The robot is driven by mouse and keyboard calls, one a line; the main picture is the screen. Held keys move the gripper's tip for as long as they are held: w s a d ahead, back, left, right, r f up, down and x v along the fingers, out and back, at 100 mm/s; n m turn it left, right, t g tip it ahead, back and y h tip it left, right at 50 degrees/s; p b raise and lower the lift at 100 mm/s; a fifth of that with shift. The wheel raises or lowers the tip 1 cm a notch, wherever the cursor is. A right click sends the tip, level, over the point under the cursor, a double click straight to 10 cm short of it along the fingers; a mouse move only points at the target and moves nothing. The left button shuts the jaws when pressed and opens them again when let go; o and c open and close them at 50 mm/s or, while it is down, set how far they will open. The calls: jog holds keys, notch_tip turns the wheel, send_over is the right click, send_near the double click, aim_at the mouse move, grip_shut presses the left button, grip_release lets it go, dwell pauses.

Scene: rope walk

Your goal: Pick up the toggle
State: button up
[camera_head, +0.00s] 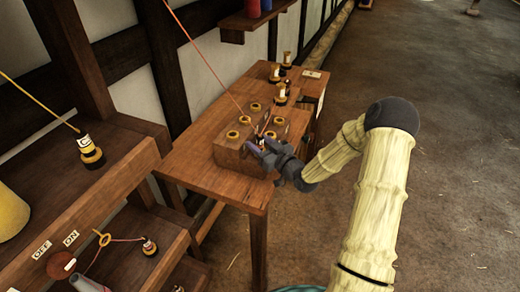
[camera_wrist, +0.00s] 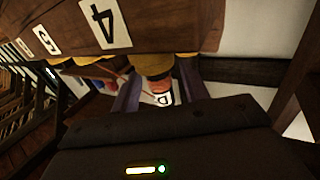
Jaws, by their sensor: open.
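A toggle (camera_head: 259,141) with a pale label stands at the front edge of a wooden block with yellow-rimmed holes (camera_head: 229,155). An orange-red cord runs up from it to the upper left. In the wrist view the toggle (camera_wrist: 163,99) shows a white label with a dark letter, probably D, between my two fingers. My gripper (camera_head: 262,151) is open, one finger on each side of the toggle. I cannot tell whether the fingers touch it. In the wrist view the block (camera_wrist: 190,30) carries number labels 4 and 5.
The block sits on a wooden table (camera_head: 190,165). Other black-and-yellow toggles (camera_head: 278,92) stand behind it. At left, a shelf holds another toggle (camera_head: 89,150) on a yellow cord. Below are an ON/OFF panel (camera_head: 56,240) and a corded toggle (camera_head: 149,247). Open floor (camera_head: 450,150) lies at right.

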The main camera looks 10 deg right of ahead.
aim_at(260, 137)
jog(key=shift+c, duration=0.3)
grip_shut()
notch_tip(260, 137, up, 10)
dwell(0.4)
jog(key=shift+s+f, duration=0.1)
dwell(0.8)
